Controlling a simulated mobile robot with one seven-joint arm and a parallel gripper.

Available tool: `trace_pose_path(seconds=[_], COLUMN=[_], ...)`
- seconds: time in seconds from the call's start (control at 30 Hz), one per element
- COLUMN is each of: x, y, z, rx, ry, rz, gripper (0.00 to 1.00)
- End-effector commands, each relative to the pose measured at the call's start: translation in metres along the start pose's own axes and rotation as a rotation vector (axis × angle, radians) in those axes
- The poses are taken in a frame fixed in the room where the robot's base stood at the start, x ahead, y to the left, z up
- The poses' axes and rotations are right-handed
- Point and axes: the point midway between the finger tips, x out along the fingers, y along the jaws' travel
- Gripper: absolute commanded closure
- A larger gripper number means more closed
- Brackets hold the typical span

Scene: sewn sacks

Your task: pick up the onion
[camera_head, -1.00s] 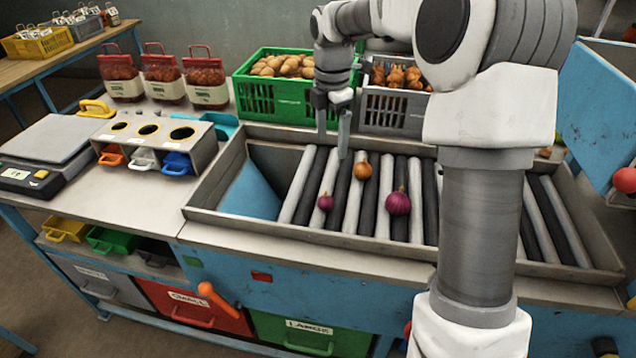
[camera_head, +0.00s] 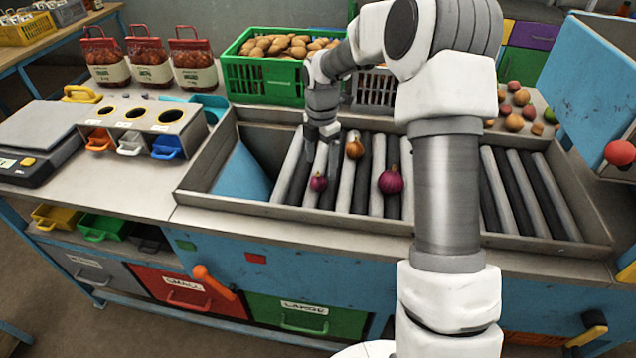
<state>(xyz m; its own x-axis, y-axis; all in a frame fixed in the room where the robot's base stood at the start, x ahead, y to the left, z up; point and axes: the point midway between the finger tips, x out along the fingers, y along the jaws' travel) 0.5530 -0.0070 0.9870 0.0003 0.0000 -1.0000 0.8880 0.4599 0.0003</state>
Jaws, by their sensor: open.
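Three onions lie on the roller bed (camera_head: 345,195): a small purple onion (camera_head: 318,182), a golden-brown onion (camera_head: 354,148) and a larger purple onion (camera_head: 390,180). My gripper (camera_head: 321,160) is open and points down just above and behind the small purple onion. Its fingertips are close to that onion, but I cannot tell whether they touch it. The brown onion is just right of the gripper, and the larger purple one is farther right. The gripper holds nothing that I can see.
Metal walls (camera_head: 290,215) frame the rollers, with a blue chute (camera_head: 241,176) at left. A green crate of potatoes (camera_head: 262,80) and a grey crate (camera_head: 374,90) stand behind. My arm hides the rollers' middle right. Loose produce (camera_head: 514,123) lies at back right.

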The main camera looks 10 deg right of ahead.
Motion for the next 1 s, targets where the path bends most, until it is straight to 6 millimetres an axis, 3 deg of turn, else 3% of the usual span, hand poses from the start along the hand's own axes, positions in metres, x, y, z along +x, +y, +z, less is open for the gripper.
trace_pose_path(seconds=[0.33,0.63,1.0], x=[0.046,0.051,0.051], y=[0.001,0.001,0.001], z=[-0.009,-0.009,-0.009], rx=[0.000,0.000,0.000], ry=[0.002,0.000,0.000], rz=[-0.002,0.000,0.000], gripper=[0.14,0.14,0.79])
